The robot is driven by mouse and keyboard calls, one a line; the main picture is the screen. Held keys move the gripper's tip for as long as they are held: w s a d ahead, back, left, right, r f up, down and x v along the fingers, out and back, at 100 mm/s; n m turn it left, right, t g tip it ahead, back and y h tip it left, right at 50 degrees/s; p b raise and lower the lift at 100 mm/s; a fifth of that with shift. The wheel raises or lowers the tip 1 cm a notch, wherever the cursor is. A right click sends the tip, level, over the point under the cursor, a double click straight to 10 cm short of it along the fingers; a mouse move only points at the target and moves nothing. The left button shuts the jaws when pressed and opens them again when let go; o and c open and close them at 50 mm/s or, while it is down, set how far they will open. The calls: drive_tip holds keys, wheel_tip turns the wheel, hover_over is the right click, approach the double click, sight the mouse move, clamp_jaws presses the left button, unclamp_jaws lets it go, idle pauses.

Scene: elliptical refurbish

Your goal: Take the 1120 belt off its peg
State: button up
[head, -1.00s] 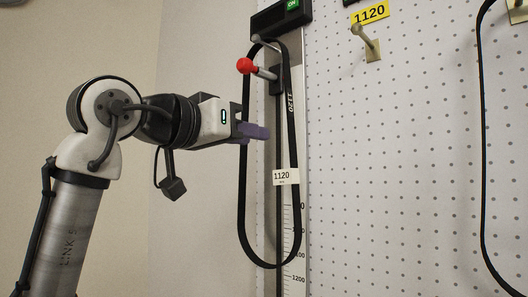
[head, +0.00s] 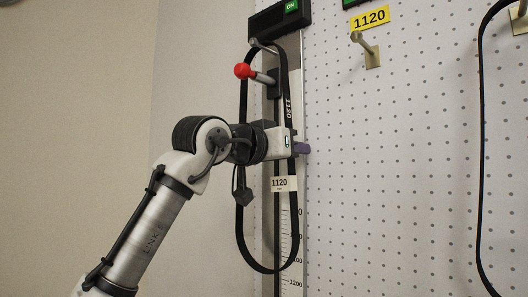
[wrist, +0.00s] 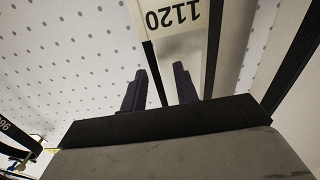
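The black 1120 belt (head: 240,205) hangs as a long loop on the gauge, over a metal peg (head: 262,46) at the top. My gripper (head: 303,148) is at the right strand, just above the tag. In the wrist view my gripper's two purple fingers (wrist: 159,86) stand apart, with a dark strand between them. Whether they touch it cannot be told. The yellow 1120 label (head: 370,18) is above an empty pegboard peg (head: 370,50).
The gauge has a red-knobbed lever (head: 243,71) above my gripper and a scale (head: 296,240) down its right side. A green ON sign (head: 292,5) is at the top. Another black belt (head: 481,150) hangs at the far right. The pegboard (head: 400,180) between is clear.

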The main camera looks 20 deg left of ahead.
clamp_jaws()
drive_tip(key=shift+r, duration=0.1)
idle(0.4)
drive_tip(key=shift+s+r, duration=0.1)
drive_tip(key=shift+r, duration=0.1)
wheel_tip(320, 180, up, 6)
drive_tip(key=shift+r, duration=0.25)
drive_tip(key=b+v, duration=0.2)
drive_tip(key=v, duration=1.7)
drive_tip(key=shift+s+a+b, duration=0.2)
drive_tip(key=shift+s+b, duration=0.15)
drive_tip(key=shift+b, duration=0.05)
